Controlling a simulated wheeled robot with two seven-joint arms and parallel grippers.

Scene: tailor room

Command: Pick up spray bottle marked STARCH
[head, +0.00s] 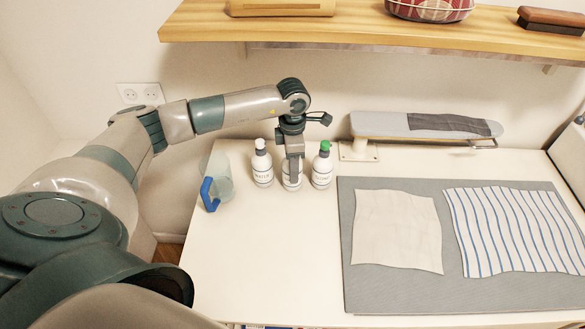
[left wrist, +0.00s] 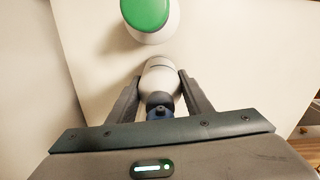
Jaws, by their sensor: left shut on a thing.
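Three white bottles stand in a row at the back left of the table in the head view. The left one (head: 262,166) has a white top and a label that seems to read WATER. The right one (head: 322,168) has a green top, and its label is too small to read. My left gripper (head: 293,172) is shut on the middle bottle (head: 291,183), whose label is mostly hidden by the fingers. In the left wrist view the middle bottle (left wrist: 160,80) sits between the two fingers, its top dark blue. The green-topped bottle (left wrist: 147,14) stands close by. My right gripper is not in view.
A clear jug with a blue handle (head: 209,194) stands left of the bottles. A small ironing board (head: 400,124) stands behind. A grey mat (head: 395,292) with a plain cloth (head: 396,230) and a striped cloth (head: 515,232) lies right. A wooden shelf (head: 380,30) hangs above.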

